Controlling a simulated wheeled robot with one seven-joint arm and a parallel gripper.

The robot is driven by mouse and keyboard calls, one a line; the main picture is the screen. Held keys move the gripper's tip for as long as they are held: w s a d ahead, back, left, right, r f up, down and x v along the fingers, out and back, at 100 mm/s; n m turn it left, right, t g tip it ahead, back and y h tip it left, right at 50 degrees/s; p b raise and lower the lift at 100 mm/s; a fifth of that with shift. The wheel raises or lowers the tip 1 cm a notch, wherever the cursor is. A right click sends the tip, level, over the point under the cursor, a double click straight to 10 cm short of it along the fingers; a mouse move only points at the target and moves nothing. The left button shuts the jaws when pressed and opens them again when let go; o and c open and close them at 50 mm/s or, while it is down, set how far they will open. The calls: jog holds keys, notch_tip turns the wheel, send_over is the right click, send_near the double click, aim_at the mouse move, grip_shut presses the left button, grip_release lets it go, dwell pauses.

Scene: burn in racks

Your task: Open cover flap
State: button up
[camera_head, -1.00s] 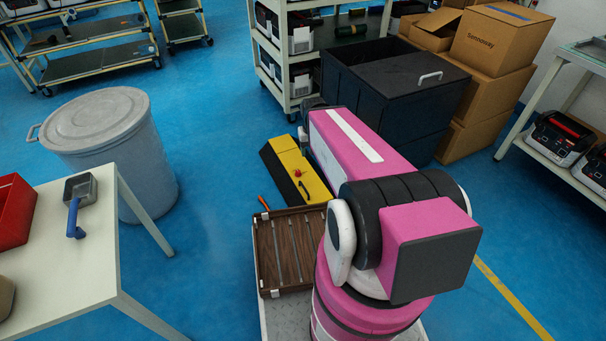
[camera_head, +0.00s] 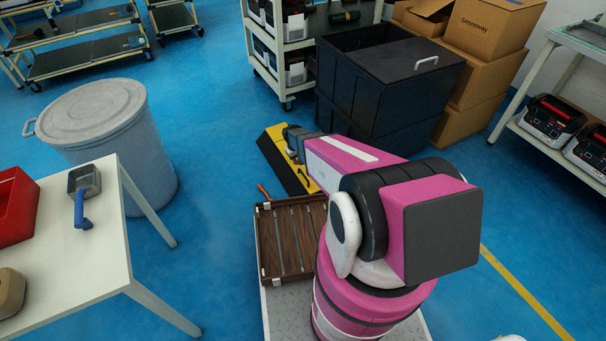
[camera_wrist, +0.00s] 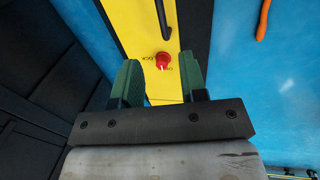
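A low yellow and black box lies on the floor. Its yellow cover panel (camera_head: 312,187) is flat and closed, and fills the middle of the wrist view (camera_wrist: 130,25). On it are a red knob (camera_wrist: 163,60) with small lettering beside it and a black bar handle (camera_wrist: 163,18). My gripper (camera_wrist: 160,78) is open and empty, its green fingers pointing toward the panel. The red knob shows between the fingertips. I cannot tell how far the fingers are above it. In the head view my arm hides part of the box.
A black bin (camera_head: 385,90) with a grey-handled lid stands close behind the box. A wooden tray (camera_head: 288,240) is in front, with an orange-handled tool (camera_head: 263,192) near it. A grey barrel (camera_head: 115,140) and white table (camera_head: 80,250) are at left. Blue floor between is clear.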

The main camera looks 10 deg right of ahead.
jog(key=f, duration=0.4)
jog(key=d+f, duration=0.1)
jog(key=f, duration=0.3)
jog(key=w+d+f, duration=0.1)
jog(key=f, duration=0.3)
jog(key=shift+f, duration=0.15)
grip_shut()
